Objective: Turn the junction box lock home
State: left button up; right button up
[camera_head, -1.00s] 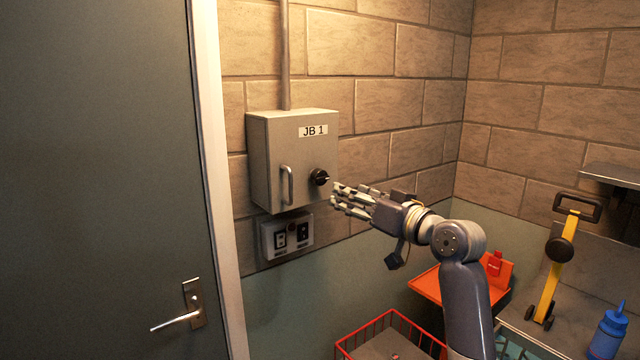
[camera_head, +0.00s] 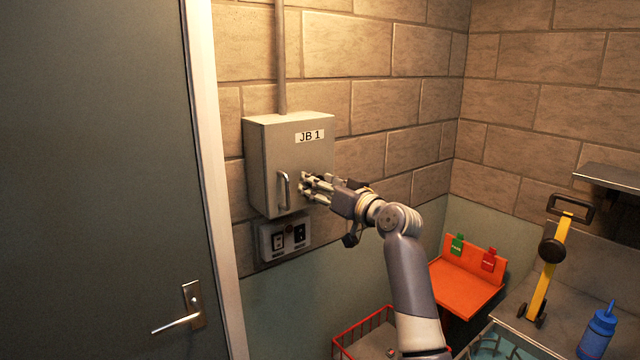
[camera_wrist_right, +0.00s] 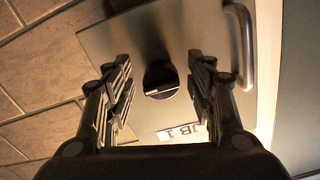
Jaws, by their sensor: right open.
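The junction box (camera_head: 262,165) is a grey metal box marked JB 1, fixed to the brick wall left of centre in the head view. Its round black lock (camera_wrist_right: 160,80) has a pale bar across it and lies between my fingers in the right wrist view. My right gripper (camera_wrist_right: 160,90) is open, with fingers on either side of the lock and apart from it. In the head view my right gripper (camera_head: 304,187) is at the box front and hides the lock. The box handle (camera_head: 284,190) is just left of the fingers. My left gripper is out of view.
A switch panel (camera_head: 286,236) sits below the box. A grey door (camera_head: 90,180) with a lever handle is at the left. An orange tray (camera_head: 465,285), a red wire basket (camera_head: 345,345), a yellow tool (camera_head: 546,270) and a blue bottle (camera_head: 600,330) stand at lower right.

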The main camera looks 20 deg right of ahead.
jog(key=c, duration=1.1)
